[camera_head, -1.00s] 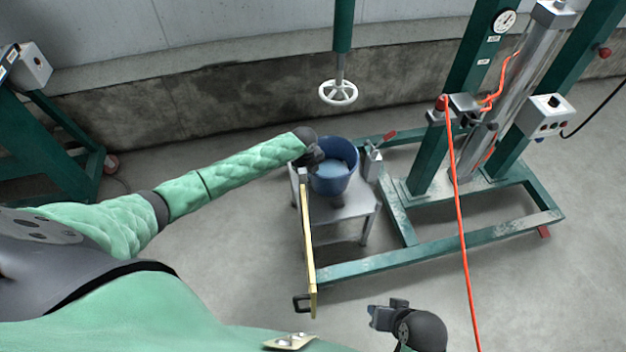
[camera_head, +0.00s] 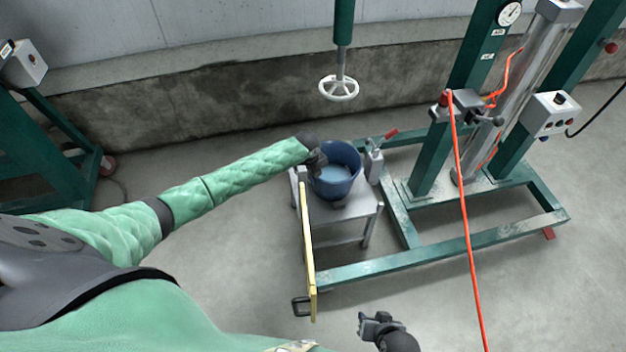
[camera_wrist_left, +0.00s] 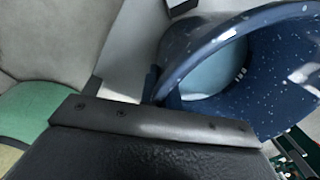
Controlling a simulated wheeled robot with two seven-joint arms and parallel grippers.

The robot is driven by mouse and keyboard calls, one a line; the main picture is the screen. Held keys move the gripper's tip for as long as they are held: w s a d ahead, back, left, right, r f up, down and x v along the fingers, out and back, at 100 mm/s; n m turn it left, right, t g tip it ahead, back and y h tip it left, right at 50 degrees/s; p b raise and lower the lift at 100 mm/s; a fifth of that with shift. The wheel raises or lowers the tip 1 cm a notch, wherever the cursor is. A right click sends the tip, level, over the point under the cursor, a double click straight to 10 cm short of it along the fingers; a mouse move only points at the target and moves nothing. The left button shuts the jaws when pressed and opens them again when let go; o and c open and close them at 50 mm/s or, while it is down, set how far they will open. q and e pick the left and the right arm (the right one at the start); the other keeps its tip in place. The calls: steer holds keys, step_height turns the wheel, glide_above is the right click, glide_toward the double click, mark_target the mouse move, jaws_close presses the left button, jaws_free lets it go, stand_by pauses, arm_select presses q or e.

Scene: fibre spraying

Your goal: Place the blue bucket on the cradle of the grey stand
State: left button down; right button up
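The blue bucket (camera_head: 345,183), with a pale blue inside, stands roughly upright over the top of the grey stand (camera_head: 357,209). I cannot tell whether it rests on the cradle or hangs just above it. My left gripper (camera_head: 318,162) is at the bucket's left rim, and its fingers are hard to make out. In the left wrist view, the bucket's rim and speckled wall (camera_wrist_left: 285,85) are close beyond my dark gripper body, which hides the finger contact. My right gripper (camera_head: 374,323) is low in the head view, apart from the bucket, with its fingers apparently spread and empty.
A green frame (camera_head: 400,262) with a grey column surrounds the stand's right side. An orange hose (camera_head: 464,215) hangs in front. A yellow-edged panel (camera_head: 307,250) stands at the stand's left. A white handwheel (camera_head: 339,88) hangs behind. Floor at front left is clear.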

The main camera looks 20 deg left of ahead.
arm_select(q)
steer(key=shift+f, duration=0.1)
arm_select(e)
steer(key=shift+f, duration=0.25)
arm_select(q)
steer(key=c, duration=1.6)
jaws_free()
steer(key=shift+c, duration=0.2)
step_height(320, 180, up, 12)
steer(key=s, duration=0.1)
steer(key=shift+s+a, duration=0.15)
steer(key=shift+a, duration=0.25)
arm_select(e)
steer(key=shift+f, duration=0.15)
steer(key=shift+d, duration=0.1)
